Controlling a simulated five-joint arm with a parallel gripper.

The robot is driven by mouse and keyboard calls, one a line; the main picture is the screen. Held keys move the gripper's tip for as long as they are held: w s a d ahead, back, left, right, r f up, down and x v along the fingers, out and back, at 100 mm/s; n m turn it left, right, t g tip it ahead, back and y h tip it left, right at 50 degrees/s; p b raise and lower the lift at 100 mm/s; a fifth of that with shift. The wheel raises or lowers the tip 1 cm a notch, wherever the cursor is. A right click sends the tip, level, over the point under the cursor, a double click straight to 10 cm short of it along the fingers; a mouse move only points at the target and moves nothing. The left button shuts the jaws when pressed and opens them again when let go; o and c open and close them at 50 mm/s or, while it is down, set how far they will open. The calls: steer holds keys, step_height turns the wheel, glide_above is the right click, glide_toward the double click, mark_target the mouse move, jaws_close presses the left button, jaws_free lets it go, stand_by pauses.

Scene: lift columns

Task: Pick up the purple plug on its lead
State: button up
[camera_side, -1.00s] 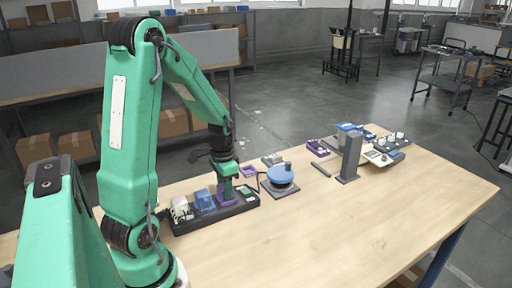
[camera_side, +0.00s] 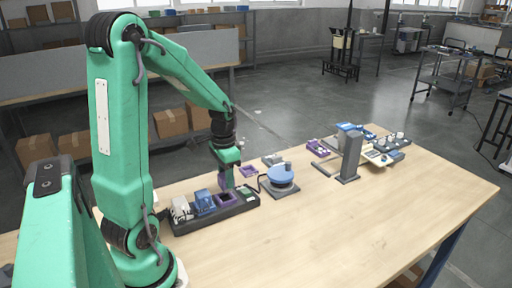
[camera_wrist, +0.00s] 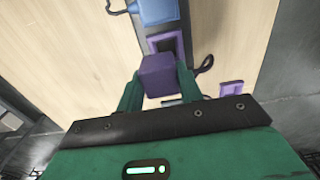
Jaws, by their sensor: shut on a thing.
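The purple plug (camera_side: 225,181) is a small block held between the fingers of my gripper (camera_side: 227,172), which is shut on it. It hangs just above the dark strip (camera_side: 190,224), over a purple-rimmed opening (camera_side: 225,199) in it. In the wrist view the plug (camera_wrist: 158,75) sits between the two green fingers of my gripper (camera_wrist: 158,88). A dark lead (camera_wrist: 205,64) loops out to the right of the plug; where it joins the plug is hidden.
On the strip, a white plug (camera_side: 181,209) and a blue plug (camera_side: 204,202) stand left of the opening. A flat purple frame (camera_side: 249,171) lies behind it. A blue round device (camera_side: 280,174) and a grey post (camera_side: 350,158) stand to the right. The front right tabletop is clear.

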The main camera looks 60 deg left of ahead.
steer(key=d+r, duration=0.6)
steer(key=d, duration=0.4)
steer(key=shift+w+d+r, duration=0.15)
steer(key=shift+w+d, duration=0.1)
steer(key=shift+w, duration=0.1)
steer(key=shift+r, duration=2.5)
stand_by(0.4)
steer(key=shift+w+a, duration=0.1)
steer(key=shift+a, duration=0.15)
